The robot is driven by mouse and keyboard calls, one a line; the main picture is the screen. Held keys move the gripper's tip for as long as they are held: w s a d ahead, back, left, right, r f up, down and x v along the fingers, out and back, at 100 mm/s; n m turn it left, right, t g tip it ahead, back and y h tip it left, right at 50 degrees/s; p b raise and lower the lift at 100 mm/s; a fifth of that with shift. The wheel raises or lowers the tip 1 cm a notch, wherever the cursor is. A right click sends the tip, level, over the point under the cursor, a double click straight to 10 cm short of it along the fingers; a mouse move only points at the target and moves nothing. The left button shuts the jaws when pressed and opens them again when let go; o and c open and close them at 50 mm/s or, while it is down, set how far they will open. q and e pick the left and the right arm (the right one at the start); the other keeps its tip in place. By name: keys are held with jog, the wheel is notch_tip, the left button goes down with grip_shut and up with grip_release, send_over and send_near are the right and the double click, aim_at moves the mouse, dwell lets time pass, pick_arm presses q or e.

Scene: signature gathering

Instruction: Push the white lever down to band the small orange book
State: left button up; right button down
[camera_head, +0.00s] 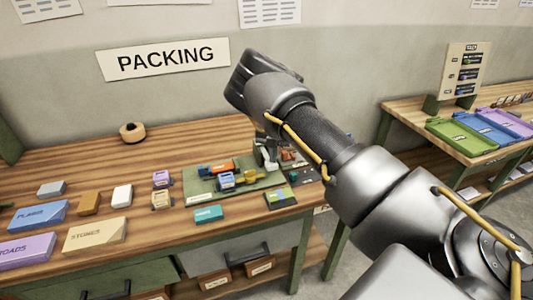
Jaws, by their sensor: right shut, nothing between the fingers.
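A small orange book (219,167) appears to lie on the green mat (200,188) on the packing table, close to a blue device (238,181). My right arm comes in from the right and bends over the table. My left gripper is out of view.
Several blocks lie at left, including a blue one (38,215) and a tan one (95,235). A teal block (208,214) lies before the mat. A side table at right holds coloured trays (460,137). The back left tabletop is clear.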

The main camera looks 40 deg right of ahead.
jog(key=shift+f+b, duration=0.85)
jog(key=shift+f, duration=0.6)
dwell(0.5)
jog(key=shift+r+p, duration=3.15)
jog(key=shift+r, duration=1.4)
jog(key=shift+f, duration=0.1)
